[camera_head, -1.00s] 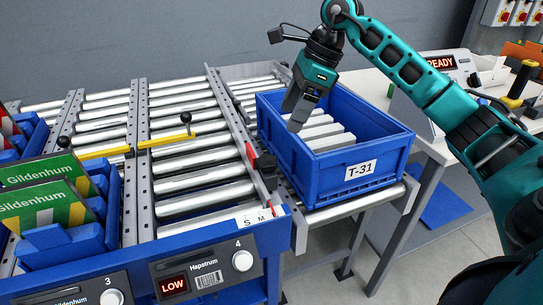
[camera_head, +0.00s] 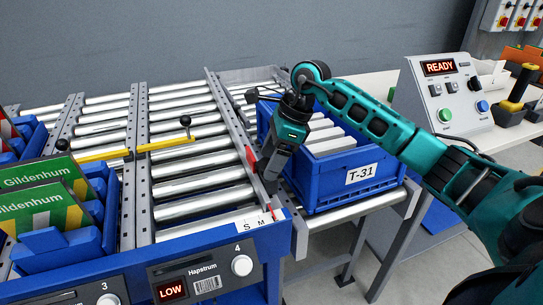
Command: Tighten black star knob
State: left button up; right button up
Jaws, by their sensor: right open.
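My right gripper (camera_head: 267,172) is open and points down at the side rail (camera_head: 232,128) of the roller lane, just left of the blue crate marked T-31. The black star knob, seen on this rail a moment ago, is now mostly or fully hidden behind the fingers. I cannot tell whether the fingers touch it or are around it. A red strip (camera_head: 250,157) shows on the rail just left of the fingers. A white label with S and M (camera_head: 254,223) is at the rail's near end. My left gripper is not in view.
The blue crate (camera_head: 360,176) holds pale blocks and stands close right of the gripper on rollers. Yellow levers with black ball ends (camera_head: 185,120) lie across the lanes at left. A control box reading READY (camera_head: 440,68) is on the bench at right.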

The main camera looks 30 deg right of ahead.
jog(key=c, duration=1)
jog(key=shift+c, duration=0.2)
jog(key=shift+m, duration=0.3)
jog(key=shift+s+m+t, duration=0.1)
jog(key=shift+m+t, duration=0.2)
jog(key=shift+m, duration=0.5)
jog(key=shift+s+a+m+t+h, duration=0.1)
jog(key=shift+m+t+h, duration=0.25)
jog(key=shift+m, duration=0.55)
jog(key=shift+a+m+t+h, duration=0.1)
jog(key=shift+m+t+h, duration=0.2)
jog(key=shift+m, duration=0.6)
jog(key=o, duration=1)
jog(key=shift+o, duration=0.2)
